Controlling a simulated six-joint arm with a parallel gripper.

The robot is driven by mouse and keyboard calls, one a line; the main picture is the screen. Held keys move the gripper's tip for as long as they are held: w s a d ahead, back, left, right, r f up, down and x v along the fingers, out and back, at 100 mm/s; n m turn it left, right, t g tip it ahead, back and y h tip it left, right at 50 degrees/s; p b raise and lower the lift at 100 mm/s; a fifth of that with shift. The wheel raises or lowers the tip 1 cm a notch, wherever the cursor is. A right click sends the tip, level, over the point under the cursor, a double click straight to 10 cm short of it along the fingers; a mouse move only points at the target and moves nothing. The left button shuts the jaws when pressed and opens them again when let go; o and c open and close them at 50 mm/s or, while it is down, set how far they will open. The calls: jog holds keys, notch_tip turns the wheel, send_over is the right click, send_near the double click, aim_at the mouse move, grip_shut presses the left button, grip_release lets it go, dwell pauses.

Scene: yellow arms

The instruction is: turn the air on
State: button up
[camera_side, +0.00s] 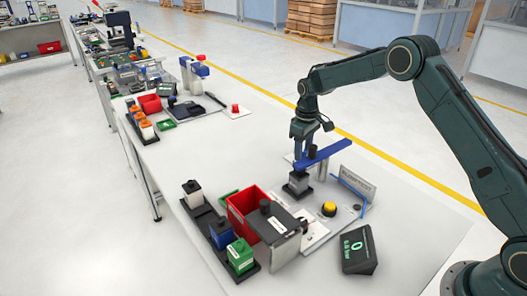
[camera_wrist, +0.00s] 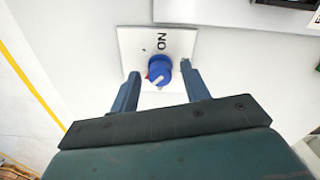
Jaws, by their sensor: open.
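A blue knob (camera_wrist: 159,70) sits on a white plate (camera_wrist: 183,42) with black ON lettering in the wrist view. A pale pointer on the knob points to the lower left, and a bit of red shows at its left edge. My gripper (camera_wrist: 158,73) is open, with one finger on each side of the knob and a gap to it in the picture. I cannot tell the finger height above the plate. In the side view my gripper (camera_side: 302,150) points down behind a blue bar; the knob cannot be made out there. A dark display (camera_side: 360,249) reads 0 and 0.0 bar.
A red bin (camera_side: 240,213) and a black-and-grey device (camera_side: 270,220) stand to the left. The table's right front is clear.

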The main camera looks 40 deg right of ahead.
jog(key=c, duration=1)
jog(key=shift+m, duration=0.4)
jog(key=m, duration=1.7)
jog(key=shift+r, duration=0.1)
